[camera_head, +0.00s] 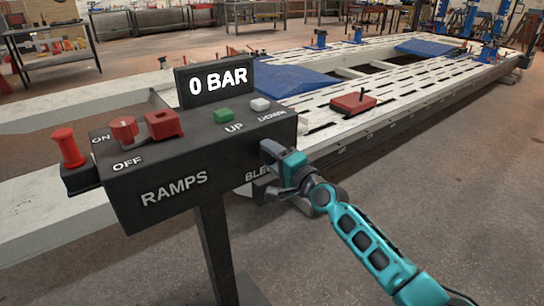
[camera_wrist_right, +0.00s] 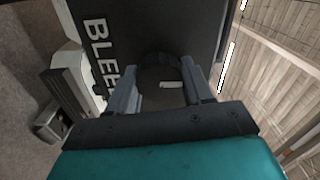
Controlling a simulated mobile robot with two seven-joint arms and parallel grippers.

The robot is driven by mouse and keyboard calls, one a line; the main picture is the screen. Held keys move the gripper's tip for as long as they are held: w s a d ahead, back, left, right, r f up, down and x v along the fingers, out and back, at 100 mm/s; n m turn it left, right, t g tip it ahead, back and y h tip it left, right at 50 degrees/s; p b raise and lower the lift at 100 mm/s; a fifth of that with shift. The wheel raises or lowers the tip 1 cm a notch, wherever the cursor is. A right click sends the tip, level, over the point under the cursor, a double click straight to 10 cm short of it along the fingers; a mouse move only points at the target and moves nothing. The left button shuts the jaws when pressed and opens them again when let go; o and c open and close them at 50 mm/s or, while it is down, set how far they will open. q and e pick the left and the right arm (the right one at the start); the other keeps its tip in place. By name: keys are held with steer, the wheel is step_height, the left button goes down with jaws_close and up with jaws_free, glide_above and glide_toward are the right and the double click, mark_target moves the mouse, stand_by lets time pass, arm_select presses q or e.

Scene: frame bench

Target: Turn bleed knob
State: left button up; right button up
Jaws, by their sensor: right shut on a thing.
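The bleed knob (camera_wrist_right: 162,90) is a dark round knob with a pale mark, on the black face of the control box (camera_head: 185,185). In the right wrist view it sits between the two fingers of my right gripper (camera_wrist_right: 163,95), which is shut on it. In the head view my right gripper (camera_head: 283,165) is at the right end of the box and hides the knob and part of the "BLEED" label (camera_head: 258,173). The display (camera_head: 219,85) above the box reads "0 BAR". My left gripper is not in view.
The box carries a red ON/OFF switch (camera_head: 124,129), a red block-shaped control (camera_head: 163,124), a green UP button (camera_head: 224,115) and a pale DOWN button (camera_head: 260,104). A red knob (camera_head: 68,147) stands at its left end. A slotted frame bench (camera_head: 400,90) lies behind.

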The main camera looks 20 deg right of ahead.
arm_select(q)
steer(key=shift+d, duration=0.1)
arm_select(e)
steer(key=o, duration=1)
steer(key=shift+o, duration=0.2)
arm_select(q)
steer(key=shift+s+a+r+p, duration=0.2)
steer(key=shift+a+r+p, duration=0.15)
steer(key=shift+p, duration=0.45)
arm_select(e)
steer(key=v, duration=1.3)
steer(key=shift+a, duration=0.1)
arm_select(q)
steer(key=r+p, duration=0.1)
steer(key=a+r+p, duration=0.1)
steer(key=p, duration=0.1)
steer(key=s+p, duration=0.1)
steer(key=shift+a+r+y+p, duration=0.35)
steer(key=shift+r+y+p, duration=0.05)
arm_select(e)
steer(key=s+a+f+n+g+h, duration=0.2)
steer(key=s+f+n+g, duration=0.1)
steer(key=s+f+n, duration=0.4)
steer(key=s+a+f+n+g+h, duration=0.2)
steer(key=s+f+n, duration=0.6)
steer(key=s, duration=0.6)
steer(key=shift+a+f+g, duration=0.35)
steer(key=shift+a+g, duration=0.15)
steer(key=shift+g, duration=0.1)
